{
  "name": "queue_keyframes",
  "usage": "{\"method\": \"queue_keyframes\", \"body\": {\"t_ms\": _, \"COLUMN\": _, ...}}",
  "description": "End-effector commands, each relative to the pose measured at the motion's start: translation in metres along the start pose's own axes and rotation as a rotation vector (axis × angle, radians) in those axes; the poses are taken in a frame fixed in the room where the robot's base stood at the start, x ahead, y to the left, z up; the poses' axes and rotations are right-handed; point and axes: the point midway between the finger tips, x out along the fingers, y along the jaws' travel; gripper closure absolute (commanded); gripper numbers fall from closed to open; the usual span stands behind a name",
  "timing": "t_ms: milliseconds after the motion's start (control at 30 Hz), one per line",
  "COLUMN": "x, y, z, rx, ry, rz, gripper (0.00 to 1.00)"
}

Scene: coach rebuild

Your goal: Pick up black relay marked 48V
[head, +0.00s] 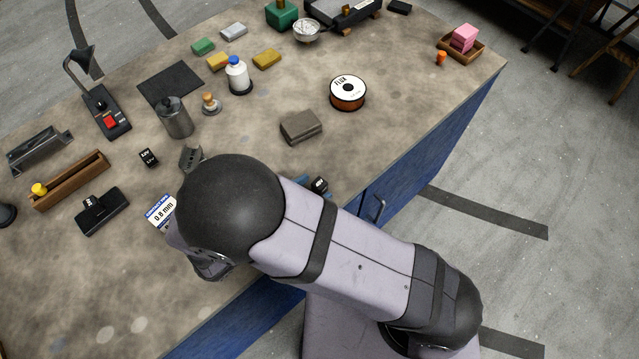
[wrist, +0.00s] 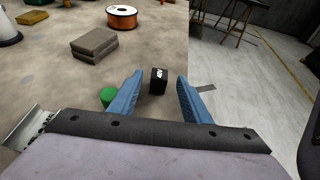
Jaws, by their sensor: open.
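A small black relay (wrist: 158,81) with white lettering, too small to read surely as 48V, stands on the bench in the wrist view. My gripper (wrist: 158,88) is open, its two blue fingers on either side of the relay and apart from it. In the head view a black relay (head: 319,184) shows just past my arm, which hides most of the gripper. Another black relay (head: 148,157) with white lettering stands farther left on the bench. A third black block (head: 90,202) sits in a black holder (head: 104,214).
A green cylinder (wrist: 108,96) stands beside the left finger. A grey-brown block stack (wrist: 94,45) and a flux spool (wrist: 122,17) stand beyond. The bench edge drops to the floor just right of the relay. A white-and-blue 0.8 mm packet (head: 161,214) lies left of my arm.

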Motion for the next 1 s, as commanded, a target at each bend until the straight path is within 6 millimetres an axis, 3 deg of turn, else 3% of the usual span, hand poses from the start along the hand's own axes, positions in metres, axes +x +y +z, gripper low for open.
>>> {"method": "queue_keyframes", "body": {"t_ms": 333, "x": 0.040, "y": 0.000, "z": 0.002, "rx": -0.002, "ry": -0.001, "rz": -0.004, "gripper": 0.56}}
{"method": "queue_keyframes", "body": {"t_ms": 667, "x": 0.047, "y": 0.001, "z": 0.000, "rx": 0.000, "ry": 0.001, "rz": -0.001, "gripper": 0.56}}
{"method": "queue_keyframes", "body": {"t_ms": 700, "x": 0.047, "y": 0.001, "z": 0.000, "rx": 0.000, "ry": 0.001, "rz": -0.001, "gripper": 0.59}}
{"method": "queue_keyframes", "body": {"t_ms": 867, "x": 0.047, "y": 0.001, "z": 0.000, "rx": 0.000, "ry": 0.001, "rz": -0.001, "gripper": 0.97}}
{"method": "queue_keyframes", "body": {"t_ms": 1000, "x": 0.047, "y": 0.001, "z": 0.000, "rx": 0.000, "ry": 0.000, "rz": -0.001, "gripper": 1.00}}
